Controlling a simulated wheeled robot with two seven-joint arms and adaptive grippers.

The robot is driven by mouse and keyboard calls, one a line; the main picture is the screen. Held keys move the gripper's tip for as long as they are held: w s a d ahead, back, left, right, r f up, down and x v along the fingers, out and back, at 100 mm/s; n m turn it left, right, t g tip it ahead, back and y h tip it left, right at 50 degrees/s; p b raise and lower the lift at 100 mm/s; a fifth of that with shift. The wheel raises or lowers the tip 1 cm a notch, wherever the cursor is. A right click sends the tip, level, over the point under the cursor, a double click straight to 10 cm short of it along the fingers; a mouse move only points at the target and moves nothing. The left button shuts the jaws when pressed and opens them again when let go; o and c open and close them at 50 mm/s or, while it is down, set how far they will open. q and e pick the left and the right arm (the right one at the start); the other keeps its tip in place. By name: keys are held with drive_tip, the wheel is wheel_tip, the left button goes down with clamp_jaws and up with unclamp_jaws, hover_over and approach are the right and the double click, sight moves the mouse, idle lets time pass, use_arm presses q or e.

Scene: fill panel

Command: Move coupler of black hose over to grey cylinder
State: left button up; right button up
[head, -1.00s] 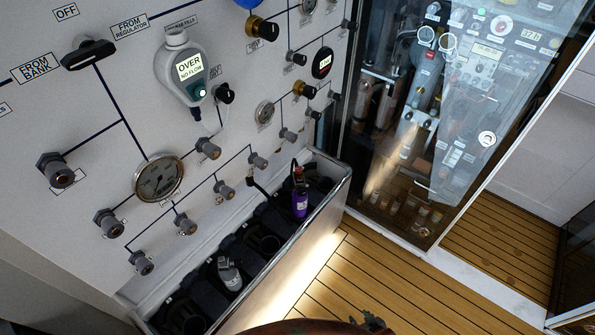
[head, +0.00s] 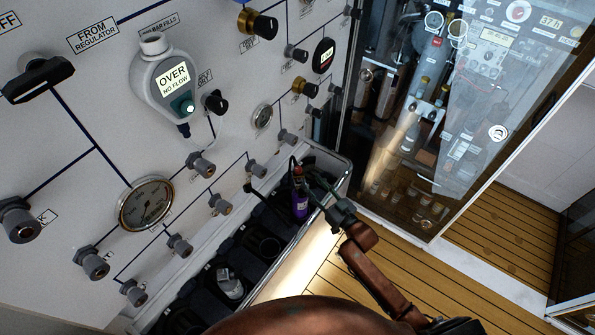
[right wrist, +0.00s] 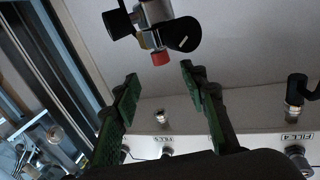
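The purple cylinder (head: 300,204) stands in the rack at its far right end, with a valve and red part at its top. The black hose (head: 292,167) loops at that valve; its coupler is too small to make out in the head view. The grey cylinder (head: 229,285) stands in a rack slot nearer me. My right gripper (head: 318,193) is just right of the purple cylinder's top. In the right wrist view its green fingers (right wrist: 158,78) are open, with a silver valve (right wrist: 157,14) with black knobs and a red end beyond them. My left gripper is not in view.
The black cylinder rack (head: 263,244) runs along the foot of the white panel (head: 65,240), with some empty slots. Grey fittings and a round gauge (head: 146,203) stick out of the panel. A glass cabinet (head: 455,130) stands behind right. The wooden floor is clear.

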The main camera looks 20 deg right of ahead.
sight(299, 169)
drive_tip(key=b+x, duration=0.1)
drive_tip(key=x, duration=0.7)
drive_tip(key=shift+w+a, duration=0.25)
drive_tip(key=shift+w, duration=0.15)
drive_tip(key=shift+r, duration=0.1)
drive_tip(key=shift+c, duration=0.4)
drive_tip(key=shift+a, duration=0.1)
drive_tip(key=c, duration=0.5)
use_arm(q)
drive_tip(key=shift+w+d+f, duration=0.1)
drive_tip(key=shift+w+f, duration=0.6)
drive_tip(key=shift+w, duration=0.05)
use_arm(e)
clamp_jaws()
